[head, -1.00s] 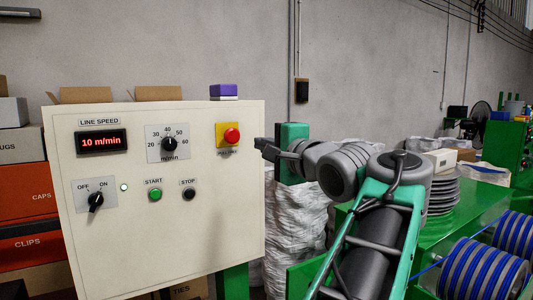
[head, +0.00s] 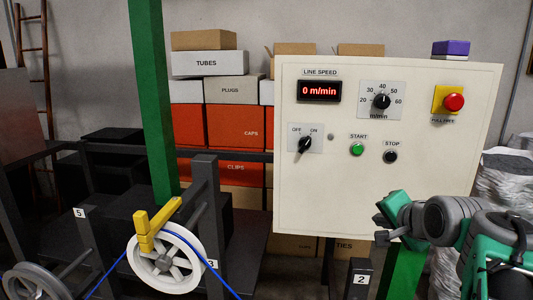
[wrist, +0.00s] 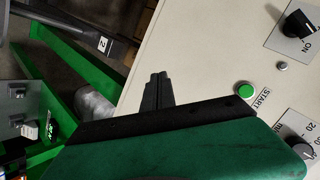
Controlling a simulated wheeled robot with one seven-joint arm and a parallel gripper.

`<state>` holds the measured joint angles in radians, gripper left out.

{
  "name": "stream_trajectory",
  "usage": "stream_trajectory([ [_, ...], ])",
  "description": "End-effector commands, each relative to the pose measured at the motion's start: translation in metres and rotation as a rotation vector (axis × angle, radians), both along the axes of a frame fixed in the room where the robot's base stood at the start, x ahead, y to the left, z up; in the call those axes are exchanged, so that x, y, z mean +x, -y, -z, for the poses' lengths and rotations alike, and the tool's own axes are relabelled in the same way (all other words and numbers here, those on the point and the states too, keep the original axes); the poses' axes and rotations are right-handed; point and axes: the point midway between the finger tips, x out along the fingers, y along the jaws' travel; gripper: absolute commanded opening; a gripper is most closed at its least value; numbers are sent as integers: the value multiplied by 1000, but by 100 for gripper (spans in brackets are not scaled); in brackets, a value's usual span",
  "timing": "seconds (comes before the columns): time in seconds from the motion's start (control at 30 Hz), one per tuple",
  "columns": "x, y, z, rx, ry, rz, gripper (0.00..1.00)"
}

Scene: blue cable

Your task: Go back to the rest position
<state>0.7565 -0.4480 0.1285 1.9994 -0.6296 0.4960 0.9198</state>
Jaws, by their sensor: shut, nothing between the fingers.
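The white control panel (head: 400,190) stands right of centre in the head view. Its display (head: 319,91) reads 0 m/min, and the lamp (head: 331,137) beside the OFF/ON switch (head: 305,145) is dark. My gripper (head: 380,228) is at the panel's lower right, below the STOP button (head: 390,156), with its fingers pointing left. In the wrist view my gripper's fingers (wrist: 156,90) are together and empty. The green START button (wrist: 245,91) shows right of them there. The red button (head: 453,102) is at the panel's upper right.
A green post (head: 152,100) rises left of the panel. A white wheel (head: 165,258) with a yellow bracket (head: 152,225) and blue cable (head: 218,275) stands lower left. Boxes (head: 235,127) are stacked behind. White sacks (head: 505,180) stand at the right.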

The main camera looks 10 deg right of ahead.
Motion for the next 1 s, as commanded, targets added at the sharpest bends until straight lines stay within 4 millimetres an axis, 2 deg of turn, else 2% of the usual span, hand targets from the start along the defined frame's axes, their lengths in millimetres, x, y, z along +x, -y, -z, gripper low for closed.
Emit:
stream_trajectory([
  [0.03, -3, -32, 34, -50, -88, -91, 0],
  [0.13, -25, -83, 101, -175, -273, -281, 0],
  [0.2, -49, -113, 142, -257, -391, -421, 0],
  [0.33, -102, -154, 203, -392, -582, -676, 0],
  [0.4, -133, -169, 229, -458, -672, -812, 0],
  [0.5, -176, -180, 259, -538, -782, -989, 0],
  [0.6, -152, -176, 218, -590, -669, -918, 0],
  [0.7, -143, -175, 199, -613, -615, -887, 0],
  [1.0, -141, -175, 195, -616, -603, -878, 0],
])
